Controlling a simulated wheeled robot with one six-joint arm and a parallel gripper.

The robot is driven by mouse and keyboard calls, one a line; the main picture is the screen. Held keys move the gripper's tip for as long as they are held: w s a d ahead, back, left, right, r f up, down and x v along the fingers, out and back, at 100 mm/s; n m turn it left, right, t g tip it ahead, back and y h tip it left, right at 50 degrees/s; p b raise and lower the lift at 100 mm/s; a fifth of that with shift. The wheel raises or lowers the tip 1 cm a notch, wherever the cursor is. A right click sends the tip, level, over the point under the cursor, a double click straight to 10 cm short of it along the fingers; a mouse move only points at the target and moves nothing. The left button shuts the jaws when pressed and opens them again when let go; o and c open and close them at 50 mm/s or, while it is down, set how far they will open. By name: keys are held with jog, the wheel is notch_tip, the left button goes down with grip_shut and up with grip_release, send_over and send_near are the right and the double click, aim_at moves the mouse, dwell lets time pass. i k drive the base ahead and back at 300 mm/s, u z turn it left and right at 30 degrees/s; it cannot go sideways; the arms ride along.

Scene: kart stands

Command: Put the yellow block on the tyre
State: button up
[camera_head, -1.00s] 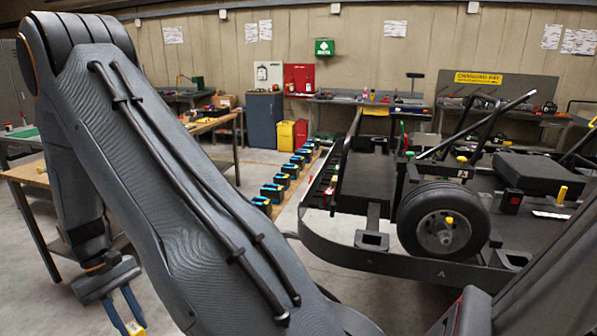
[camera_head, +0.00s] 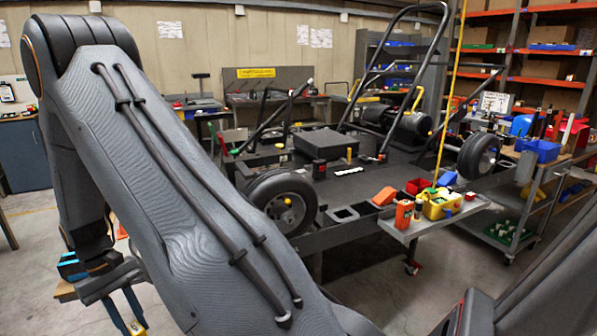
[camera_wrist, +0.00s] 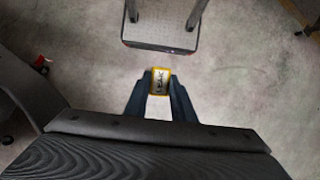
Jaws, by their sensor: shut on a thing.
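My gripper (camera_head: 130,312) hangs low at the left of the head view, its blue fingers pointing down. It is shut on the yellow block (camera_head: 136,328), which shows at the bottom edge. In the wrist view my gripper (camera_wrist: 160,92) grips the block (camera_wrist: 160,81) between both fingers; its pale face has dark lettering. The floor lies below it. A black tyre (camera_head: 265,185) with a grey hub stands upright at the near corner of the kart stand, right of my gripper and well apart from it. A second tyre (camera_head: 470,158) stands at the stand's right side.
The dark kart stand (camera_head: 385,172) fills the middle, with tall bent bars. A grey side tray (camera_head: 440,220) holds an orange can (camera_head: 403,214) and a yellow container (camera_head: 441,204). Orange shelves (camera_head: 548,80) stand at the right. Bare floor (camera_head: 390,300) lies in front of the stand.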

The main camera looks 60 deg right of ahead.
aim_at(279, 170)
jog(key=z, duration=1.45)
